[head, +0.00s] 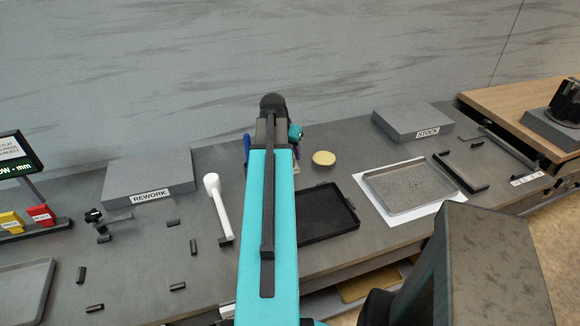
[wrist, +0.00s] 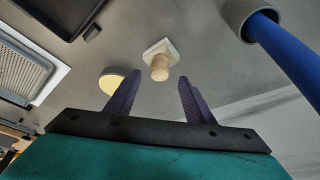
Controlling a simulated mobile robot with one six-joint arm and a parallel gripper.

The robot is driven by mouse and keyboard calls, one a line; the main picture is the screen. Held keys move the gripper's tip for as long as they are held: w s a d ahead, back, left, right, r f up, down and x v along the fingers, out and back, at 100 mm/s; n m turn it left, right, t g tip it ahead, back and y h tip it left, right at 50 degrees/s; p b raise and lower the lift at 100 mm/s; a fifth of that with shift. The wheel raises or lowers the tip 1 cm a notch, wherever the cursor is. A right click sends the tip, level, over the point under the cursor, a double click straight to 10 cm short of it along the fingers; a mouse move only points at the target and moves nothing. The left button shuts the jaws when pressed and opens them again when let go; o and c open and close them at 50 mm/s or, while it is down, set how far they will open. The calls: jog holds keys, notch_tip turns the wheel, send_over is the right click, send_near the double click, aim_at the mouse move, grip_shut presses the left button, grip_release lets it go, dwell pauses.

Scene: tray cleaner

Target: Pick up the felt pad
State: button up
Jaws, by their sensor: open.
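The felt pad (wrist: 152,47) appears to be the pale square block with a round wooden knob (wrist: 160,68) in the wrist view. It lies on the grey bench. My gripper (wrist: 158,80) is open, with its two dark purple fingers apart. The knob shows between and just beyond the fingertips, and nothing is held. I cannot tell the exact height of the fingers above the bench. In the head view my arm hides most of the pad and the gripper.
A round yellow pad (head: 324,158) lies close beside the felt pad. A blue-handled tool (wrist: 275,40) stands on the other side. A black tray (head: 325,213) and a mesh tray (head: 408,187) lie to the right. A white-handled tool (head: 218,205) lies left of my arm.

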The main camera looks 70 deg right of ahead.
jog(key=shift+p+x, duration=0.95)
jog(key=shift+x, duration=1.35)
jog(key=shift+c, duration=0.3)
jog(key=shift+s, duration=0.1)
jog(key=c, duration=1.1)
